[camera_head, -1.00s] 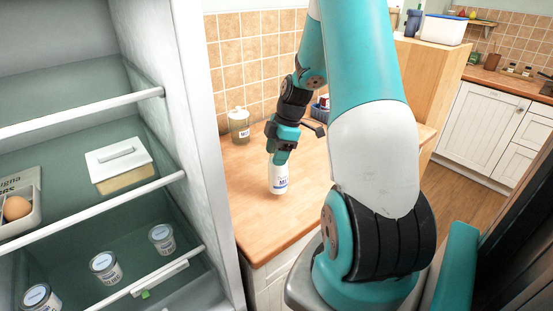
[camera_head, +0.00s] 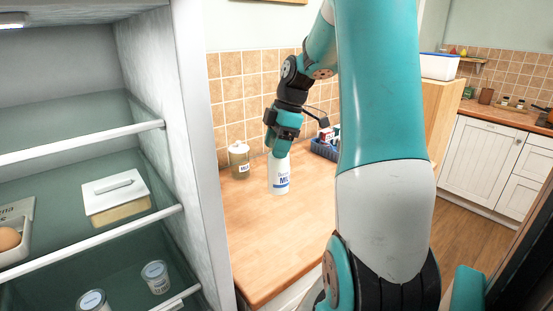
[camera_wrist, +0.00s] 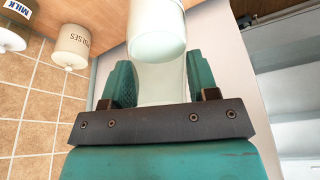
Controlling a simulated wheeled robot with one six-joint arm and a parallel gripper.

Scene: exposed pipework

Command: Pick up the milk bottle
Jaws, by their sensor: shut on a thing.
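The milk bottle (camera_head: 280,176) is white with a blue-lettered label and hangs upright from my gripper (camera_head: 281,150). My gripper is shut on its upper part, and the bottle appears to be held above the wooden counter (camera_head: 265,235). In the wrist view the pale bottle (camera_wrist: 156,36) lies between the two teal fingers of my gripper (camera_wrist: 160,72). The fingers hide part of its neck in the head view.
A lidded jar (camera_head: 239,162) stands on the counter by the tiles, with a blue basket (camera_head: 324,149) behind the bottle. The open fridge (camera_head: 185,130) is at left, holding a butter dish (camera_head: 116,196). The wrist view shows a container labelled MILK (camera_wrist: 14,24) and a PULSES jar (camera_wrist: 71,46).

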